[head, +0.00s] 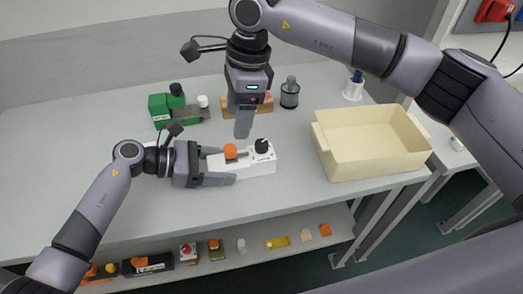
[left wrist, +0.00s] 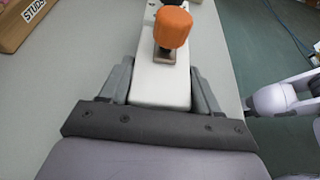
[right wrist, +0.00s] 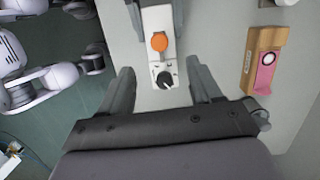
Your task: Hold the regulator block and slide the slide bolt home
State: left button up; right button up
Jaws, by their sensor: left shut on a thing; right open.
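The regulator block is a long white block (head: 264,165) on the grey table in the head view. It has an orange knob on a short stem, the slide bolt's handle by its look (head: 230,151), and a black dial (head: 261,146) at its far right end. My left gripper (head: 222,166) is shut on the block's left part, one finger along each side; the left wrist view shows the white body (left wrist: 160,85) between the fingers. My right gripper (right wrist: 162,90) is open and empty above the dial end, with the dial (right wrist: 164,79) and orange knob (right wrist: 159,42) between or beyond its fingers.
A cream bin (head: 370,170) stands to the right. Behind the block are a green device (head: 159,110), a wooden holder with a pink part (right wrist: 266,70) and a dark cylinder (head: 289,95). Several small parts lie on the lower shelf (head: 215,262). The table's front left is clear.

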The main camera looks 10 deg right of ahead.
aim_at(232, 147)
jog(key=shift+m, duration=0.3)
jog(key=shift+a+f, duration=0.3)
jog(key=shift+f, duration=1.05)
jog(key=shift+a+f, duration=0.35)
jog(key=shift+f, duration=0.95)
jog(key=shift+a+f, duration=0.3)
jog(key=shift+f, duration=1.05)
jog(key=c, duration=1)
